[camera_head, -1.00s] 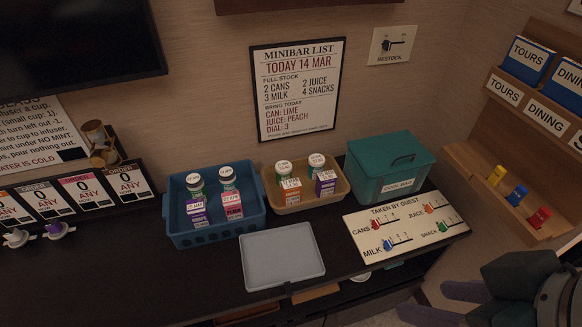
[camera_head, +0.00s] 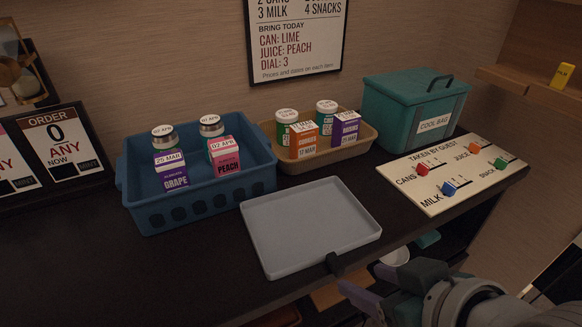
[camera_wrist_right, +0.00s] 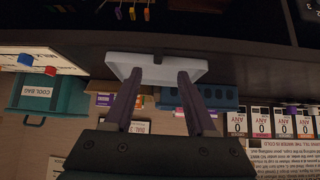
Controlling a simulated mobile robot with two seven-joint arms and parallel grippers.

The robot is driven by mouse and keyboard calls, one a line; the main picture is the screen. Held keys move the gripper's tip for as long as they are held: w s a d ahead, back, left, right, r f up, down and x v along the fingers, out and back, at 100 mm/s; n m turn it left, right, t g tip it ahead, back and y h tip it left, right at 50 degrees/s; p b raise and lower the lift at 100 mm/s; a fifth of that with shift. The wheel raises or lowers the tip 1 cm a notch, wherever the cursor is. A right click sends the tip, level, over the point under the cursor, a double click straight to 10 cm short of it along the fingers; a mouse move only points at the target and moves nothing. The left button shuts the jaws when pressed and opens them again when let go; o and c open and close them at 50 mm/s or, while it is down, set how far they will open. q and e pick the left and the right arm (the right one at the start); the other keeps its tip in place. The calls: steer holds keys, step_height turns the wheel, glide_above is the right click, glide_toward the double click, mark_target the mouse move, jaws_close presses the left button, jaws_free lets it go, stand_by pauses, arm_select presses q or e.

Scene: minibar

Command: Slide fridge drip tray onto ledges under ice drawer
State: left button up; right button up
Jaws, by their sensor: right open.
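The drip tray (camera_head: 310,228), a flat light-grey tray with a low rim, lies on the dark counter near its front edge. A small dark tab (camera_head: 335,263) shows at its front edge. In the right wrist view the tray (camera_wrist_right: 157,67) is just ahead of the fingertips. My right gripper (camera_head: 362,280) has purple fingers and is open and empty, just in front of the tray's front right side, apart from it as far as I can tell. In the wrist view its two fingers (camera_wrist_right: 156,84) are spread. I cannot make out the ice drawer or the ledges. My left gripper is out of view.
A blue basket (camera_head: 200,208) and a tan basket (camera_head: 325,150) hold cartons and bottles behind the tray. A teal cool bag (camera_head: 405,100) and a slider board (camera_head: 440,183) stand to the right.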

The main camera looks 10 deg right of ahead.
mark_target(341, 269)
steer(key=b+x, duration=0.3)
steer(key=x, duration=0.4)
steer(key=shift+d+f, duration=0.15)
steer(key=shift+w+f, duration=0.2)
steer(key=shift+w, duration=0.1)
jaws_close()
stand_by(0.9)
